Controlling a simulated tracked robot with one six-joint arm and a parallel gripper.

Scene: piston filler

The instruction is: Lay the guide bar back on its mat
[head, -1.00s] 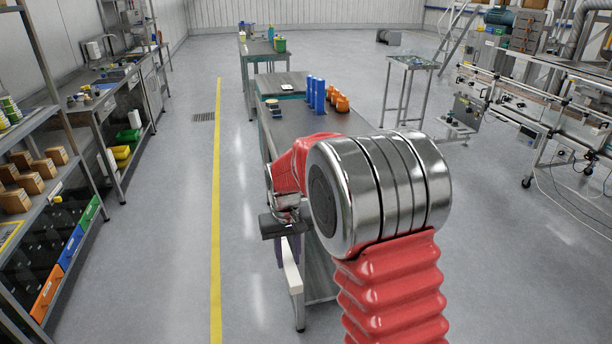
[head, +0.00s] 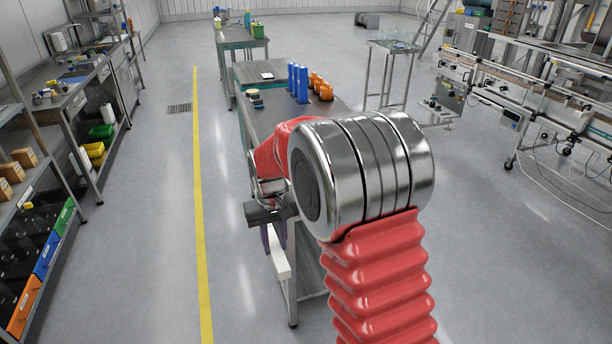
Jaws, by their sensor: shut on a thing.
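My gripper (head: 275,240) hangs left of my arm's big metal joint, in front of the near end of the long workbench. Its purple fingers are shut on the guide bar (head: 280,263), a pale, straight bar that sticks out below them towards the bench's front leg. The bar is off the bench, in the air. Part of it is hidden by the fingers. The mat cannot be made out; my arm hides much of the near bench top.
Blue bottles (head: 298,83) and orange containers (head: 321,87) stand on the long workbench (head: 262,118). A shelf with bins (head: 45,255) is at the left, a conveyor (head: 560,95) at the right. The floor along the yellow line (head: 200,200) is clear.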

